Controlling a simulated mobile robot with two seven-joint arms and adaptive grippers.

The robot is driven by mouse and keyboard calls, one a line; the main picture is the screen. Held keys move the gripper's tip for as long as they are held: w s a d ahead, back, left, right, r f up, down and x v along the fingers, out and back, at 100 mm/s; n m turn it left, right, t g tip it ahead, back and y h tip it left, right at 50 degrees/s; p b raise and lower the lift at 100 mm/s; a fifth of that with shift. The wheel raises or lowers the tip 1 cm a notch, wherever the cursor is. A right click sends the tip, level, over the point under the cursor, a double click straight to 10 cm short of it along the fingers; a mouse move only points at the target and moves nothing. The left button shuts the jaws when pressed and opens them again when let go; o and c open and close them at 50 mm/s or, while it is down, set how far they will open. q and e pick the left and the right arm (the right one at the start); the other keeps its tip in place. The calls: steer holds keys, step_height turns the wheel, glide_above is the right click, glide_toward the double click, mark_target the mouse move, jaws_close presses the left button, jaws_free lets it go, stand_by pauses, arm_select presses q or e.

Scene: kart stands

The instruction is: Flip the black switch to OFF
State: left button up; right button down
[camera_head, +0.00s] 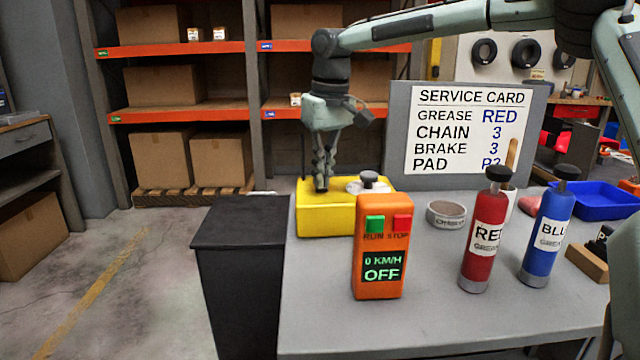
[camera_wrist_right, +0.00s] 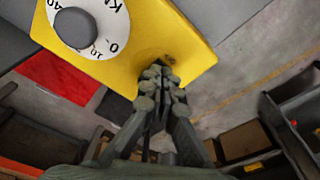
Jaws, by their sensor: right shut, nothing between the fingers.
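A yellow box (camera_head: 325,219) stands on the grey table, with a white dial and dark knob (camera_head: 369,180) on top. In the right wrist view the yellow box (camera_wrist_right: 190,28) fills the top, and its dial (camera_wrist_right: 88,27) carries numbers. My right gripper (camera_head: 322,186) points down at the left part of the box top, shut and empty. In the right wrist view its fingertips (camera_wrist_right: 158,75) overlap the box near its edge. I cannot make out the black switch clearly; the fingers may hide it. I cannot tell whether they touch the box. My left gripper is not in view.
An orange unit (camera_head: 366,285) in front has green RUN and red STOP buttons and reads "0 KM/H OFF". Red (camera_head: 484,235) and blue (camera_head: 549,230) grease bottles stand to the right. A service card (camera_head: 465,130) stands behind. A black cabinet (camera_head: 240,240) is at left.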

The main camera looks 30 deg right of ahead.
steer(key=shift+r, duration=3.5)
